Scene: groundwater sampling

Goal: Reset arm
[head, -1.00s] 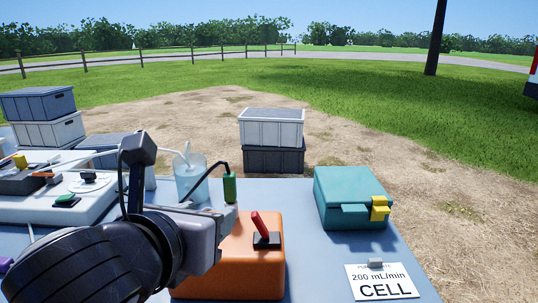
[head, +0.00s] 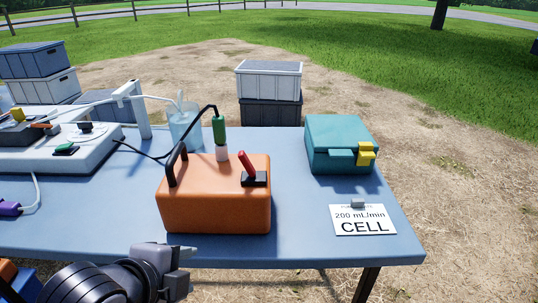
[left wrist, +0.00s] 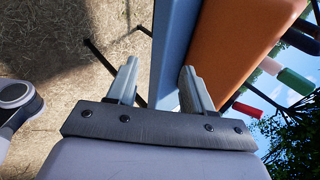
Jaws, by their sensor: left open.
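My left gripper (head: 184,270) is at the bottom of the head view, in front of the table's near edge and below the orange box. In the left wrist view its two fingers (left wrist: 158,88) stand apart with nothing between them. The orange box (head: 215,205) has a black handle and a red lever switch (head: 247,163), and sits at the table's front. It also shows in the left wrist view (left wrist: 235,40), beyond the fingers. My right gripper is not in view.
The blue table (head: 310,220) holds a teal case (head: 330,140) with a yellow latch, a CELL card (head: 362,220), a green-and-white probe (head: 220,130), a clear beaker (head: 185,125) and a white panel unit (head: 85,150) at left. Crates (head: 268,80) stand behind. The table's centre right is clear.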

